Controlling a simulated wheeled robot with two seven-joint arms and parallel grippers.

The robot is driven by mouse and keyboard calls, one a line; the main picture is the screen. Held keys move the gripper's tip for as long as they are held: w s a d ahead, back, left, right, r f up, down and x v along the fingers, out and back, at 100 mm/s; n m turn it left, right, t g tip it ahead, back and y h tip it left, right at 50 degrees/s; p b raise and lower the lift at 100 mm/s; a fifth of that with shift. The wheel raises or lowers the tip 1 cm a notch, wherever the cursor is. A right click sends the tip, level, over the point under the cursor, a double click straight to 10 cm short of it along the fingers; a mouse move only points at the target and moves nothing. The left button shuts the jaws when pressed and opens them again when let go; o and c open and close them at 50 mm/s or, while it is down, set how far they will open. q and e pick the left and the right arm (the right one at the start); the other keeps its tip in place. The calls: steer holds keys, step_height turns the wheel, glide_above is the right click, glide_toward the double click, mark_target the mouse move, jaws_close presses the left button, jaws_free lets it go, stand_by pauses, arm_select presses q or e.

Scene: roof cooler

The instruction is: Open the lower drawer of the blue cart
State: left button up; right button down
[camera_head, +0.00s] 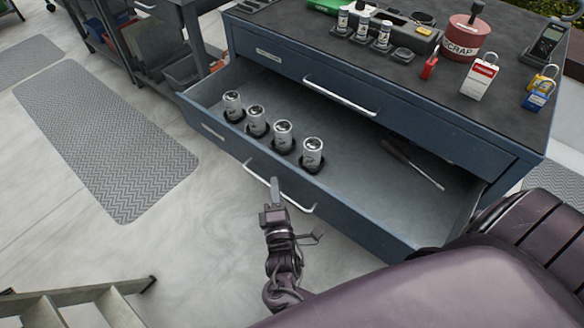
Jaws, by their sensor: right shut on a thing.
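The blue cart (252,30) stands at the upper right of the head view. Its lower drawer (230,150) is pulled out, with its inside showing. Several white-and-black cylinders (283,136) stand in dark holders at the left inside it, and a screwdriver (410,164) lies toward the right. My right gripper (276,192) is at the lower drawer's bar handle (306,209), shut on it near its middle. The upper drawer (290,65) is closed, with its own bar handle (340,96). My left gripper is not in view.
On the cart top are a red scrap can (465,38), padlocks (479,77) and small bottles (361,26). A grey mat (105,145) lies on the floor at left. Wooden steps (80,303) stand at lower left. A shelf unit (150,45) is behind. Floor left of the drawer is clear.

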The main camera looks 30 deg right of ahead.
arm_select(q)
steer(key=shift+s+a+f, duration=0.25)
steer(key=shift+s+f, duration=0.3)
arm_select(e)
steer(key=s+a, duration=0.2)
steer(key=a, duration=0.3)
steer(key=shift+s+a, duration=0.2)
steer(key=shift+a, duration=0.1)
steer(key=c, duration=1.5)
jaws_free()
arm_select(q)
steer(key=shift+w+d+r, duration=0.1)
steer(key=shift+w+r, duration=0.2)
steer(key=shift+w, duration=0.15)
arm_select(e)
steer(key=v, duration=0.8)
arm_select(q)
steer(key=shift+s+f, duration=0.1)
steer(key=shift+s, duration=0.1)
arm_select(e)
steer(key=shift+w, duration=0.1)
